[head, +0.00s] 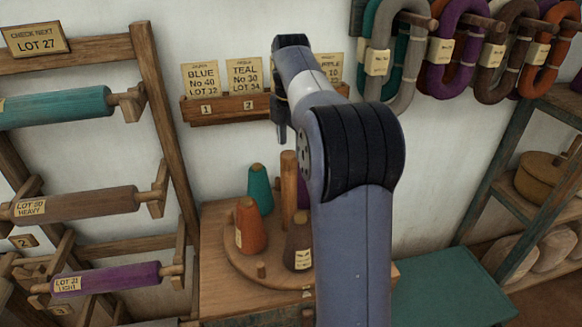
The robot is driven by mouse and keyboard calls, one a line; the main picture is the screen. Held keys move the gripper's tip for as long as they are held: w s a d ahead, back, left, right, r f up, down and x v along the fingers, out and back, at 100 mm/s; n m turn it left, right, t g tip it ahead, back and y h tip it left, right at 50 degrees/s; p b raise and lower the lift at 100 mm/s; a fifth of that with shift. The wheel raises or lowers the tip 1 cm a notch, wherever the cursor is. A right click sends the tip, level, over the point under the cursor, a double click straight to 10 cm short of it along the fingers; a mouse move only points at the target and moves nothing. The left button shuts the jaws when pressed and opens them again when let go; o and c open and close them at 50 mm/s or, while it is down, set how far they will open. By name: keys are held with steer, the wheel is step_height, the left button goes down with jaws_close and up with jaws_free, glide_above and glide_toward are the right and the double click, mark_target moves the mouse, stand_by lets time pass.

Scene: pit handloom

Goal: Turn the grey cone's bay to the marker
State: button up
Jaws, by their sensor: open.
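A round wooden turntable (240,262) stands on a wooden cabinet, with a central post (289,190) and a short peg (261,270) near its front edge. On it I see a teal cone (260,188), an orange cone (250,228), a dark brown cone (298,245) with a label, and a sliver of a purple cone (302,194). No grey cone shows; my arm hides the turntable's right side. A small pale tag (307,293) at the front edge may be the marker. My gripper (282,128) is open, pointing down above and behind the turntable, its far side hidden.
A card rack (222,108) with numbered slots is on the wall close behind my gripper. Yarn hanks (447,45) hang on pegs at upper right. A frame of rollers (75,205) stands at left, shelves (520,200) at right. A teal surface (445,285) lies lower right.

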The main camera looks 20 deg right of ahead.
mark_target(290, 167)
step_height(290, 167, down, 8)
steer(key=shift+r, duration=0.2)
jaws_close()
stand_by(0.7)
